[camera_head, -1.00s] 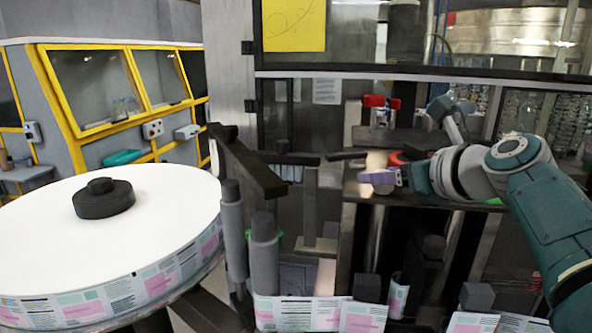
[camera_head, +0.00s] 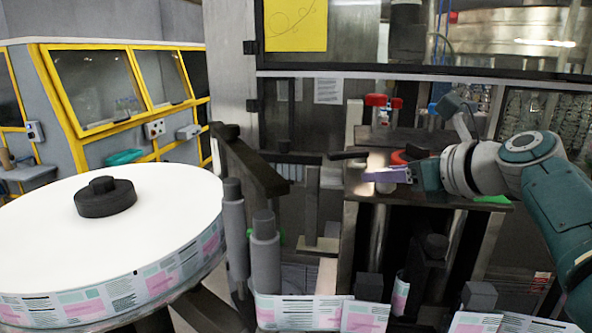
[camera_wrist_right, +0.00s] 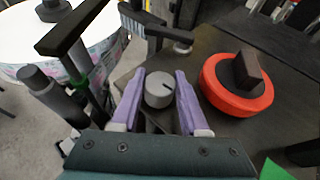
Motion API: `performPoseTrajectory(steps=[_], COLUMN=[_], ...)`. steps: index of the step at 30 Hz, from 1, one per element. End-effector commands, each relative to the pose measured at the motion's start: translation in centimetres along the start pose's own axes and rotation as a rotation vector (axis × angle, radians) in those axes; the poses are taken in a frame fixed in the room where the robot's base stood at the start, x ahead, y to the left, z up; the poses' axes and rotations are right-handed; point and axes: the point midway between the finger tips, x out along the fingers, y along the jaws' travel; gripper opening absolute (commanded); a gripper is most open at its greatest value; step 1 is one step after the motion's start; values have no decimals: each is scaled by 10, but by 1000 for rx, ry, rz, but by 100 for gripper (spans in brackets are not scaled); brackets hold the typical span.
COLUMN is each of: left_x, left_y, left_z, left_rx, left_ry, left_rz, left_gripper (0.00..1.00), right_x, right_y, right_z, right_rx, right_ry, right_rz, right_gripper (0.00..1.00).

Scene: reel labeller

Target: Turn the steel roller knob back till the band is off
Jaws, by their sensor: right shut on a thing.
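The steel roller knob (camera_wrist_right: 159,88) is a small grey cylinder with a dark mark on its top. In the right wrist view it stands between the two purple fingers of my right gripper (camera_wrist_right: 159,84), which is shut on it. In the head view my right gripper (camera_head: 380,177) reaches in from the right over the machine's dark plate, and its fingers mostly hide the knob. The label band (camera_head: 300,312), printed pink and mint, runs along the front by the rollers. I cannot tell how it lies at the gripped knob. My left gripper is not in view.
An orange-red ring with a black knob (camera_wrist_right: 237,85) sits close beside the right gripper. A red-handled part (camera_head: 383,101) stands behind. The big white reel (camera_head: 150,215) fills the left, with upright grey rollers (camera_head: 265,250) and a dark bar (camera_head: 250,160) between.

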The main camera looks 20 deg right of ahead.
Motion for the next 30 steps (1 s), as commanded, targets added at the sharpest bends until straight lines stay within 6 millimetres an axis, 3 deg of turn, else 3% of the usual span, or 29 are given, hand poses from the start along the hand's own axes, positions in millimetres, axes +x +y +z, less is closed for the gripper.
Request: performPoseTrajectory(steps=[8, 18, 30], left_x=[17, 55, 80], left_y=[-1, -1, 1], left_z=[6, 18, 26], left_rx=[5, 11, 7], left_ry=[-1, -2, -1], left_rz=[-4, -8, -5], left_gripper=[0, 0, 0], right_x=[1, 2, 0], right_y=[-2, -2, 0], right_z=[-3, -5, -1], right_rx=[-83, -178, -226], right_ry=[0, -3, -1], right_rz=[194, 424, 545], right_gripper=[0, 0, 0])
